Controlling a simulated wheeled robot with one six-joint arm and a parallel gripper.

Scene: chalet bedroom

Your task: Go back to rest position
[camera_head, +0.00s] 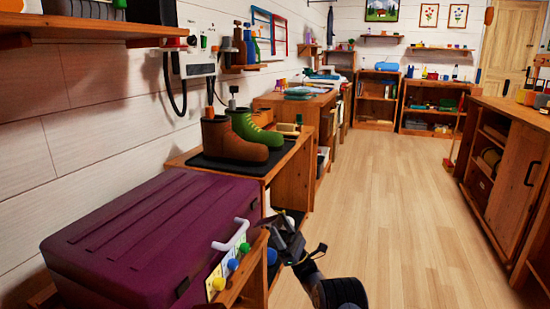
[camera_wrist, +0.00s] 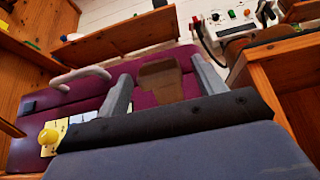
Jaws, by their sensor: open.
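My gripper (camera_wrist: 160,70) is open in the wrist view, its two grey fingers apart. A brown patch (camera_wrist: 160,82) shows between the fingers against the purple trunk (camera_wrist: 128,72); I cannot tell what it is. In the head view my gripper (camera_head: 285,233) is at the bottom centre, dark and small, just right of a panel with a white handle (camera_head: 232,238) and coloured knobs. The handle also shows in the wrist view (camera_wrist: 80,76), left of the fingers and apart from them. Nothing is visibly held.
The purple trunk (camera_head: 140,235) fills the lower left. Brown and green boots (camera_head: 232,140) stand on a dark mat on a wooden bench (camera_head: 275,171). A wall shelf (camera_head: 90,28) is above. A wooden cabinet (camera_head: 512,165) stands at right. The floor (camera_head: 400,220) between is clear.

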